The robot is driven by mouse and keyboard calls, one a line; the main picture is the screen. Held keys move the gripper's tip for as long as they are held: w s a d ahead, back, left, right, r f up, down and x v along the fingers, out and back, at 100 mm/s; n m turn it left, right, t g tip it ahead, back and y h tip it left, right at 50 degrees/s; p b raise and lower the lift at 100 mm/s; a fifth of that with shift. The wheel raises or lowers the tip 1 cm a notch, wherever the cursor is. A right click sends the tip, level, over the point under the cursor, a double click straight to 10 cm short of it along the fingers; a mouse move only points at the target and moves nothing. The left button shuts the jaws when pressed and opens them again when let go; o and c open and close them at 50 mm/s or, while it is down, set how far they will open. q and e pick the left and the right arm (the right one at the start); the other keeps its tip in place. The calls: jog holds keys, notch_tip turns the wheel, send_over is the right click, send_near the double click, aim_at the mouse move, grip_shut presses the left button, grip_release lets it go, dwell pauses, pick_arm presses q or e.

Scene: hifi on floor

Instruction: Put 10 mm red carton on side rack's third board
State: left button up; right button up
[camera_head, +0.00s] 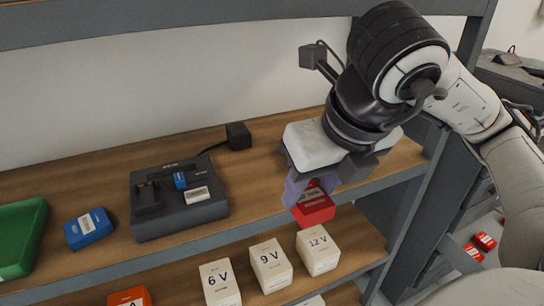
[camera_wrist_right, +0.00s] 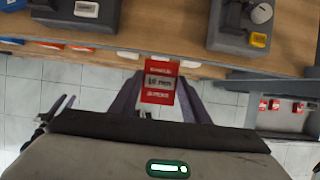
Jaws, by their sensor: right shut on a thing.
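My right gripper (camera_head: 311,187) is shut on a red carton (camera_head: 314,209), in front of the shelf's front edge in the head view. In the right wrist view the carton (camera_wrist_right: 158,82) sits between the two fingers of the gripper (camera_wrist_right: 157,97), its "10 mm" label facing the camera. A grey rack (camera_wrist_right: 270,122) at the right of the wrist view bears several red cartons (camera_wrist_right: 275,105). Some red cartons (camera_head: 485,241) also show low at the right in the head view. Which board is the third cannot be told.
The wooden shelf (camera_head: 262,163) bears a black charger (camera_head: 178,197), a blue box (camera_head: 89,229) and a green tray (camera_head: 22,238). White boxes marked 6 V (camera_head: 220,284), 9 V (camera_head: 271,266) and 12 V (camera_head: 318,250) stand on the board below. A grey upright (camera_head: 409,215) stands right of the shelf.

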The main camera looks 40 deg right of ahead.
jog(key=w+d, duration=0.1)
jog(key=w, duration=0.3)
jog(key=w+d+f+p, duration=0.1)
jog(key=w, duration=0.4)
jog(key=w+d+f, duration=0.1)
jog(key=w, duration=0.3)
jog(key=shift+w+d+p, duration=0.15)
jog(key=shift+w+p, duration=0.15)
jog(key=shift+w, duration=0.05)
notch_tip(320, 180, down, 4)
jog(key=shift+f, duration=0.25)
jog(key=shift+w+f, duration=0.15)
jog(key=shift+f, duration=0.1)
jog(key=o, duration=1.2)
jog(key=shift+p, duration=0.3)
jog(key=v, duration=0.7)
jog(key=shift+r, duration=0.2)
